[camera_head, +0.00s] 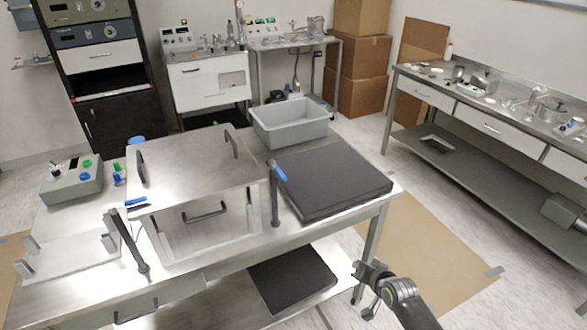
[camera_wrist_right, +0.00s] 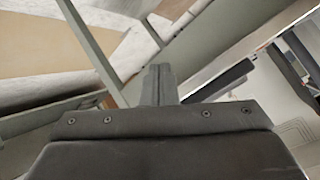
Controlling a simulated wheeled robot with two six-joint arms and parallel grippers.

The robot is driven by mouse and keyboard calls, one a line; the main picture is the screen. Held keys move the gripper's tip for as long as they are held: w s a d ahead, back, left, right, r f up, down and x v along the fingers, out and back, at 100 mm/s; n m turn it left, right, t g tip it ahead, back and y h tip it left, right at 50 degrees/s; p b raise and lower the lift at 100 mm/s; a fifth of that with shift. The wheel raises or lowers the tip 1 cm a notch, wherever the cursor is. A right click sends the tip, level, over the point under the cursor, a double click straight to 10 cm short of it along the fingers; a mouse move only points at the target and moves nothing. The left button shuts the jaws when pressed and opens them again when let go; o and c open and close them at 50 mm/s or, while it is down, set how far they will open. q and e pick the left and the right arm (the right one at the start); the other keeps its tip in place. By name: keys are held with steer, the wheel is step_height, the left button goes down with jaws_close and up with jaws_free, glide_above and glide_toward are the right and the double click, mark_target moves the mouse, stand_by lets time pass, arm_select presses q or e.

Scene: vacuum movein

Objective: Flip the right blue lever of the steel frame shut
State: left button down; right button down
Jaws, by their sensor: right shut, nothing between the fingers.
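The steel frame (camera_head: 160,238) stands at the front of the steel table, with an open-looking front and a handled panel (camera_head: 205,222). The left blue lever (camera_head: 138,205) is by the other dark post (camera_head: 128,242), which leans. My right gripper (camera_head: 366,286) is in front of the table, right of and below the right lever, clear of it. Its closed fingers show in the right wrist view (camera_wrist_right: 158,84), empty. My left gripper is out of view.
A black slab (camera_head: 335,180) lies on the table just right of the right lever. A grey bin (camera_head: 289,122) stands behind it. Another dark slab (camera_head: 292,278) lies on the lower shelf. A control box (camera_head: 70,182) is at the left. Floor to the right is free.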

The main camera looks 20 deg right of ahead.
mark_target(278, 172)
steer(key=w+a+r+t+y, duration=0.1)
steer(key=a+r, duration=0.2)
steer(key=r, duration=0.7)
steer(key=w+a+r+t+y+p, duration=0.1)
steer(key=w+a+r+t+y, duration=0.1)
steer(key=r, duration=0.9)
steer(key=w+a+r+t+y, duration=0.1)
steer(key=a+r, duration=0.3)
steer(key=r, duration=0.7)
steer(key=shift+w+y, duration=0.25)
steer(key=shift+y, duration=0.45)
steer(key=shift+p, duration=0.3)
steer(key=w+a+f+p, duration=0.3)
steer(key=w+a, duration=0.4)
steer(key=w, duration=0.1)
steer(key=shift+w+f+p, duration=0.35)
steer(key=shift+d, duration=0.1)
